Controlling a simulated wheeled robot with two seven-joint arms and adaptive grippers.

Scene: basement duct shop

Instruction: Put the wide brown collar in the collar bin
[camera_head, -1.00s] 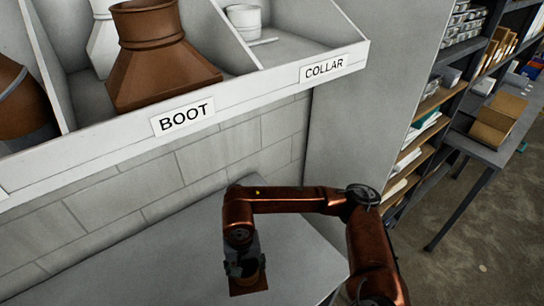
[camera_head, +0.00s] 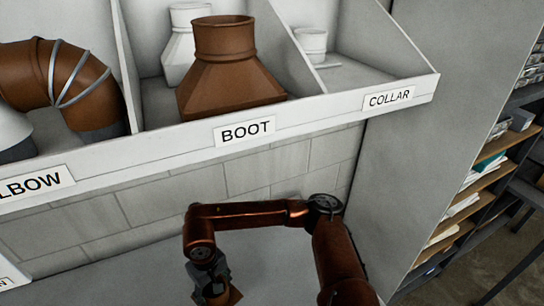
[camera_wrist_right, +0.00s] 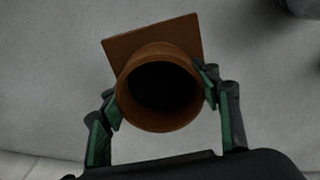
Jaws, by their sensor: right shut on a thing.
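The brown collar (camera_wrist_right: 158,88), a round tube on a square flange, is between the fingers of my right gripper (camera_wrist_right: 160,92) in the right wrist view. The gripper is shut on it, one finger at each side of the tube. In the head view my right gripper (camera_head: 213,280) is low over the grey bench, with part of the brown collar (camera_head: 232,296) showing at its fingers. The collar bin (camera_head: 412,93), marked COLLAR, is on the shelf above and to the right. A white collar (camera_head: 311,42) stands inside it. My left gripper is not in view.
The boot bin (camera_head: 300,108), left of the collar bin, holds a brown boot (camera_head: 230,75) and a white one (camera_head: 183,48). The elbow bin (camera_head: 85,160) holds a brown elbow (camera_head: 75,75). A grey upright panel (camera_head: 430,150) and stocked shelves (camera_head: 480,185) stand right. The collar bin's front floor is bare.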

